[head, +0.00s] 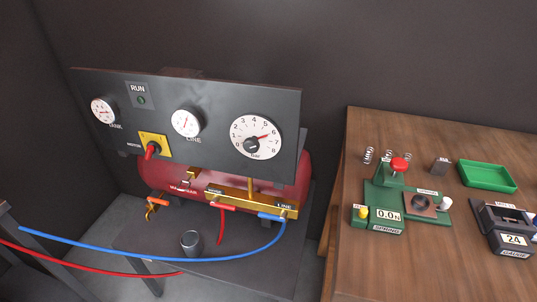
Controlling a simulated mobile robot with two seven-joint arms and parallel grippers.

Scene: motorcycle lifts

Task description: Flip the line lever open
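The line lever (270,216) is a small blue handle at the right end of a brass manifold (245,196), under the LINE label (285,206). It points left, roughly along the manifold, and the blue hose (180,259) runs up close to its right end. Where the hose and lever meet is too small to make out. The manifold sits in front of a red tank (300,180), below a dark gauge panel (222,105). Neither of my grippers is in view.
A red-orange lever (222,205) sits left on the manifold, with an orange-handled valve (155,205) further left. A grey cup (191,243) stands in front. A red hose (90,264) crosses the lower left. A wooden bench (350,250) with a green tester (385,190) stands right.

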